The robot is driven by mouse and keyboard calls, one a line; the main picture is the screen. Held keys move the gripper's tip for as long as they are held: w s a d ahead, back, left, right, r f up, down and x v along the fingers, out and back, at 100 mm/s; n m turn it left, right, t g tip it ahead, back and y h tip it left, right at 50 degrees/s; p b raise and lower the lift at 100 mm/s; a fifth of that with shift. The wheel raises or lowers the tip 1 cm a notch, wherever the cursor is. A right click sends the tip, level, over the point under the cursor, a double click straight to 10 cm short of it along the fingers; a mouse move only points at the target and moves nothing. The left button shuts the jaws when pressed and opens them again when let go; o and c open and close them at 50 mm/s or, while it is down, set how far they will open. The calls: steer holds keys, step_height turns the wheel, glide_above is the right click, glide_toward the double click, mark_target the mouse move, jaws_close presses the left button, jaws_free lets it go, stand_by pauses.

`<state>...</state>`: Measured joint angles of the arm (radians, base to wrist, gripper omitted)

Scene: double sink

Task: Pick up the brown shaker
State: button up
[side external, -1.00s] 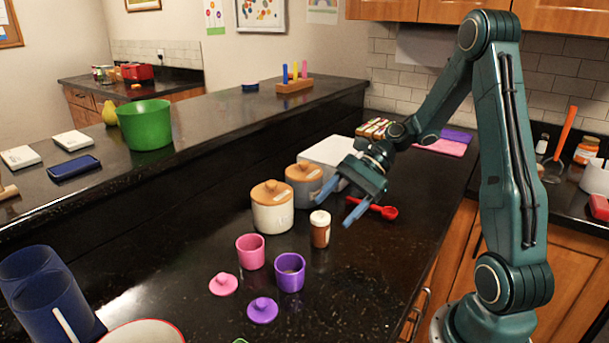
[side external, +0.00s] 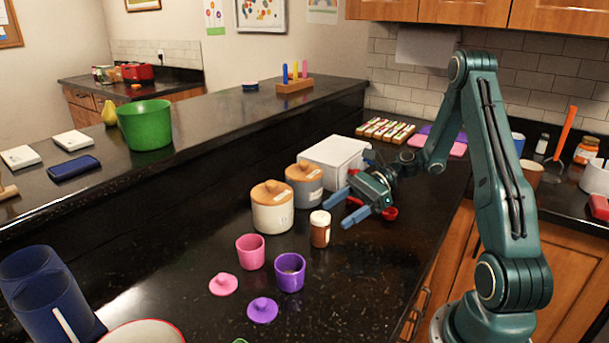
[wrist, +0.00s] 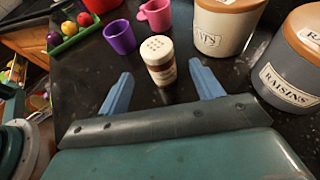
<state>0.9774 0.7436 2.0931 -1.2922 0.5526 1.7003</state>
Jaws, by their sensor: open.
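The brown shaker (side external: 320,232) stands upright on the black counter, with a white perforated cap and a pale label. In the wrist view the shaker (wrist: 160,66) lies ahead of my gripper, roughly between the lines of its two blue fingers. My gripper (side external: 336,211) is open and empty, just right of and behind the shaker in the side view, with its fingers pointing toward it. In the wrist view my gripper (wrist: 161,84) shows both fingertips apart, short of or beside the shaker. I cannot tell whether either finger touches it.
Two lidded canisters, one white (side external: 272,212) and one grey (side external: 304,190), stand close behind the shaker. A purple cup (side external: 290,276) and a pink cup (side external: 250,254) stand to its left. A red spoon (side external: 389,213) lies beside my gripper. The front-right counter is clear.

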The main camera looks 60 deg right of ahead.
mark_target(321, 224)
steer(key=shift+x, duration=3.15)
steer(key=c, duration=1.1)
steer(key=shift+r, duration=5.05)
steer(key=shift+a, duration=0.1)
